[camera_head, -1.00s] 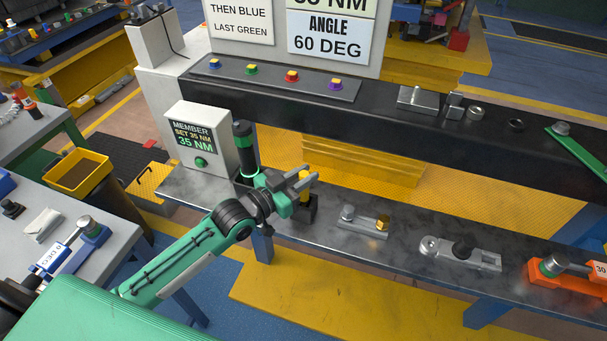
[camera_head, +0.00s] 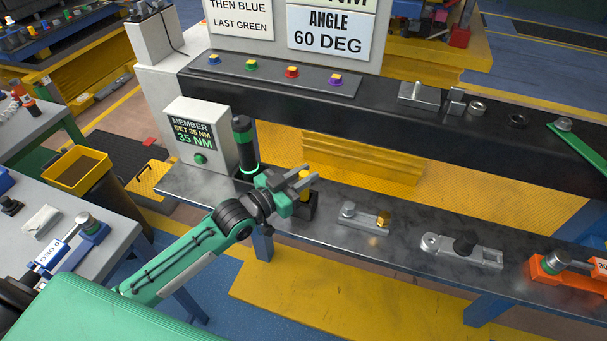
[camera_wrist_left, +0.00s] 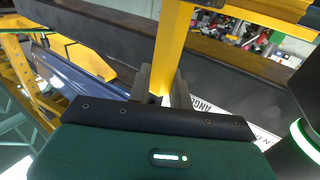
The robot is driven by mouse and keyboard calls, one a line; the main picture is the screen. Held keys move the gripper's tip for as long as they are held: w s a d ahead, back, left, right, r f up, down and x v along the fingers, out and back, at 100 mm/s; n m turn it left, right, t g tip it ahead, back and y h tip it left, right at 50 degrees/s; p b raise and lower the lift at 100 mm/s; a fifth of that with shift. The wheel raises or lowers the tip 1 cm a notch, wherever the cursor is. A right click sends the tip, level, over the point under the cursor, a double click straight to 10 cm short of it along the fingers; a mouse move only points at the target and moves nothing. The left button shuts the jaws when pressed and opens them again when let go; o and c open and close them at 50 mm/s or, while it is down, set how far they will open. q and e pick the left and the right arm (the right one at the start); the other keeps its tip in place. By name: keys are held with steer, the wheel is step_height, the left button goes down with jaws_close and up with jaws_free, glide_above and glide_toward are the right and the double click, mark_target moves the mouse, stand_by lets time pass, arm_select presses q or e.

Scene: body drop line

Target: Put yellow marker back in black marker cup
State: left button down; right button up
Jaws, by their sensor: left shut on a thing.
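The black marker cup (camera_head: 312,209) is on the grey bench, directly below the marker and fingers. The gripper partly covers the cup, and I cannot tell whether the marker's lower end is inside it. My right gripper is not in view.
A black and green cylinder (camera_head: 244,145) and a white display box (camera_head: 199,142) stand left of the cup. A metal plate with bolts (camera_head: 362,219) lies to the right on the bench (camera_head: 400,222). A long black beam (camera_head: 400,128) runs behind.

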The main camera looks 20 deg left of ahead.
arm_select(q)
steer(key=shift+f+b, duration=0.5)
steer(key=shift+f, duration=0.45)
steer(key=c, duration=1.2)
jaws_free()
steer(key=shift+s+a, duration=0.1)
steer(key=shift+s, duration=0.05)
steer(key=shift+p+v, duration=0.4)
steer(key=shift+v, duration=0.5)
steer(key=shift+p+v, duration=0.6)
steer(key=shift+v, duration=1.85)
